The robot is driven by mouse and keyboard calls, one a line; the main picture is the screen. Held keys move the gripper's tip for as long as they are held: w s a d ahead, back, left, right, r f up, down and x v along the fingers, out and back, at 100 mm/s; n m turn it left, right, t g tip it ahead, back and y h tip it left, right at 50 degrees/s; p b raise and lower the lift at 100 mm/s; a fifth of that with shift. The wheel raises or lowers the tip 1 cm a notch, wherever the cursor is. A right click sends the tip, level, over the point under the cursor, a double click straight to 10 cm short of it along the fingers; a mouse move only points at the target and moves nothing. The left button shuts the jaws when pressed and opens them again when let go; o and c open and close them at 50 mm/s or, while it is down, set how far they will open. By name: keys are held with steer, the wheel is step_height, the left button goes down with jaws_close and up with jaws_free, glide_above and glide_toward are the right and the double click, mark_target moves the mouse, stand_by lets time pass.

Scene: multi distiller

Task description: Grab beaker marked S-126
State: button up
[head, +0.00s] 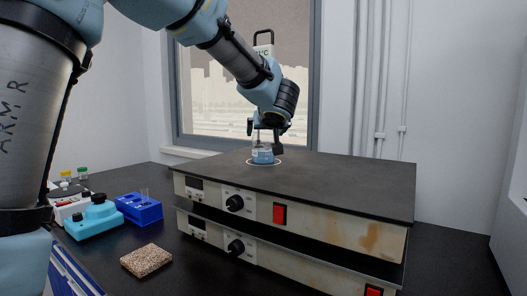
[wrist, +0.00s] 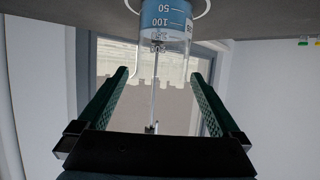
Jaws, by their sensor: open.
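A clear glass beaker (head: 262,153) with blue liquid stands on the hot plate's dark top (head: 335,180), inside a white ring. In the wrist view the beaker (wrist: 165,22) appears upside down at the top centre, with white volume marks; a label at its right edge is only partly visible, so S-126 cannot be read. A thin rod shows through and below the beaker there. My gripper (head: 268,135) is at the beaker in the head view. In the wrist view its green-padded fingers (wrist: 160,88) are spread wide, one on each side of the beaker's line, with nothing held.
Two hot plates are stacked, with knobs and red switches (head: 280,213) in front. A blue rack (head: 139,208), a light-blue device (head: 94,220) and a speckled block (head: 147,260) lie on the black bench at left. A window (head: 240,100) stands behind.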

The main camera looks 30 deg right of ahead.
steer(key=shift+x, duration=2)
steer(key=shift+a, duration=0.1)
steer(key=c, duration=1.3)
steer(key=shift+c, duration=0.5)
steer(key=shift+r, duration=0.15)
